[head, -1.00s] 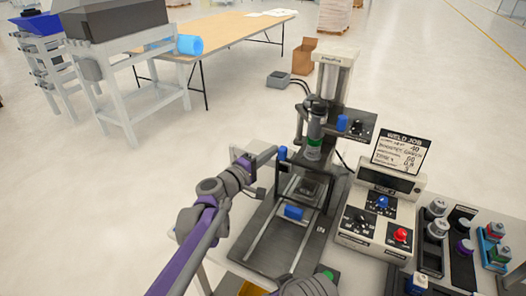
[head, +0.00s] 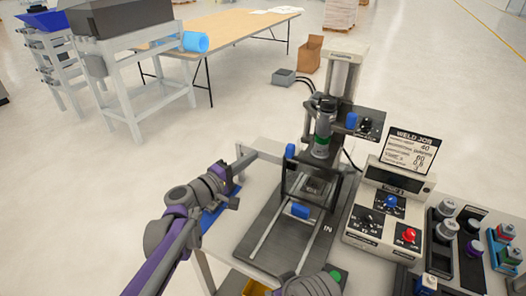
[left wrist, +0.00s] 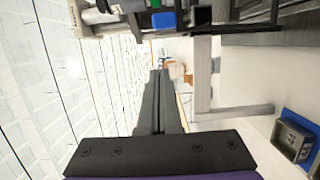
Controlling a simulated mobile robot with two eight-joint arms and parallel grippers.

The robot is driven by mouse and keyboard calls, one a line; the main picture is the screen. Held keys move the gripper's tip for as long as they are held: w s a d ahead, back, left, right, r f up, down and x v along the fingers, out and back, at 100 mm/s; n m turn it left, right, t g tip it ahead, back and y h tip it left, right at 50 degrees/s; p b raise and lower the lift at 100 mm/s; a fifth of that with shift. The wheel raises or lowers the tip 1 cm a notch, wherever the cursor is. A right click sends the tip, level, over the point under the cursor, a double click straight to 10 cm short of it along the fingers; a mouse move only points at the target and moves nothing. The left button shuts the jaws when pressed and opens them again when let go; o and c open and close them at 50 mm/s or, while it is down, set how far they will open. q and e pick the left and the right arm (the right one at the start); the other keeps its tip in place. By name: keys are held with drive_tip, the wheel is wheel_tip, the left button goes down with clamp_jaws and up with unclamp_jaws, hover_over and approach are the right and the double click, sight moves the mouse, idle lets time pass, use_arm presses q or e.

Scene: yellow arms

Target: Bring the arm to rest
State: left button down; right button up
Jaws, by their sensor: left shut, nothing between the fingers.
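My left arm comes in from the lower left of the head view. Its gripper (head: 250,157) is beside the left edge of the welding press, apart from it and over the back left of the table (head: 268,148). In the left wrist view the two dark fingers (left wrist: 158,75) lie together with nothing between them. My right gripper is not in view; a grey rounded part at the bottom of the head view hides some of the press's front.
The press (head: 322,130) has a dark base plate (head: 262,235) with blue blocks. A control box (head: 385,215), a sign (head: 408,150) and trays of capped parts (head: 455,245) are on the right. A blue tray (head: 213,215) lies under my left wrist. Open floor is at the left.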

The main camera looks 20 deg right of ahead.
use_arm(q)
drive_tip(key=s+a+f+m+y, duration=0.1)
drive_tip(key=s+a+f+y, duration=0.4)
drive_tip(key=s+a, duration=0.4)
drive_tip(key=s+a+f+m+g+y, duration=0.1)
drive_tip(key=s+a+f+y, duration=0.5)
drive_tip(key=a, duration=1.1)
drive_tip(key=s+a+f+m+g+y, duration=0.1)
drive_tip(key=s+a+f+y, duration=0.4)
drive_tip(key=s+a, duration=0.8)
drive_tip(key=shift+s+f+m, duration=0.3)
drive_tip(key=shift+f+m, duration=0.6)
drive_tip(key=shift+f, duration=0.05)
drive_tip(key=shift+a, duration=0.1)
